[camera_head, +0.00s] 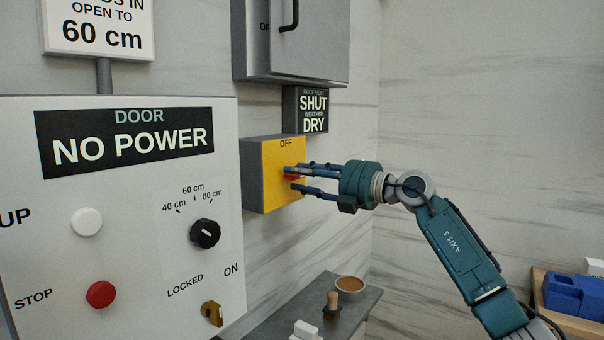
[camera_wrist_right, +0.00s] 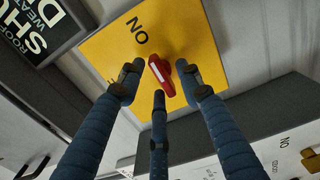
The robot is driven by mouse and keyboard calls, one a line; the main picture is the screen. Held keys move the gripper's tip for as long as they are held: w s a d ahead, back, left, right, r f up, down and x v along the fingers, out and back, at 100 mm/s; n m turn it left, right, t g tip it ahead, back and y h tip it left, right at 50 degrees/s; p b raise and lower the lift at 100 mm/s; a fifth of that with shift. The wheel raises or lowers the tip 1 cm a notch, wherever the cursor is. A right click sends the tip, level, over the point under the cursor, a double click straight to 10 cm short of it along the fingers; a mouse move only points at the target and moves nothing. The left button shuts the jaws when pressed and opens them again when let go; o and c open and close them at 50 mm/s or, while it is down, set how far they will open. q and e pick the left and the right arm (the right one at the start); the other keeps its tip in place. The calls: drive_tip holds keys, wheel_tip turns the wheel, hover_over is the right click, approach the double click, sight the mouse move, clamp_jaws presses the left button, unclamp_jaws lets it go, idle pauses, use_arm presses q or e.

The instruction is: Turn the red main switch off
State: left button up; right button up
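The red switch (camera_head: 289,177) sits on the front of a yellow-faced box (camera_head: 284,152) on the wall, with OFF at the top of its face. In the right wrist view the red switch (camera_wrist_right: 161,75) has a white line that points roughly towards the ON lettering, which appears upside down. My right gripper (camera_head: 295,177) is at the box front. Its three fingers are spread around the switch, with gaps visible between the two outer fingertips and the switch. I cannot tell whether any finger touches it. My left gripper is not in view.
A white control panel (camera_head: 130,250) stands left of the box; its display (camera_head: 130,138) reads DOOR NO POWER. A grey cabinet (camera_head: 310,50) and a SHUT/DRY sign (camera_head: 313,108) are above. A grey counter (camera_head: 352,310) with a bowl (camera_head: 350,285) lies below.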

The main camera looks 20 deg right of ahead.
drive_tip(key=shift+c, duration=0.3)
clamp_jaws()
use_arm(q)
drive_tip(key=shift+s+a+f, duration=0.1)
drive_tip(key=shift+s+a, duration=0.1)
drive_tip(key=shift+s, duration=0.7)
use_arm(e)
drive_tip(key=shift+n, duration=0.3)
drive_tip(key=n, duration=0.7)
drive_tip(key=shift+s+a+f, duration=0.1)
drive_tip(key=n, duration=0.2)
drive_tip(key=n+b, duration=0.1)
drive_tip(key=n, duration=0.2)
drive_tip(key=shift+f+n, duration=0.2)
drive_tip(key=shift+n, duration=0.1)
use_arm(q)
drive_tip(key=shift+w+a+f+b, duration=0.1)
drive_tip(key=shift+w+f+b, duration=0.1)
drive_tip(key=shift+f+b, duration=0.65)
use_arm(e)
drive_tip(key=n, duration=0.4)
drive_tip(key=shift+a+n, duration=0.1)
drive_tip(key=shift+n, duration=0.2)
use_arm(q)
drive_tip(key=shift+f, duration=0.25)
use_arm(e)
drive_tip(key=shift+f, duration=0.1)
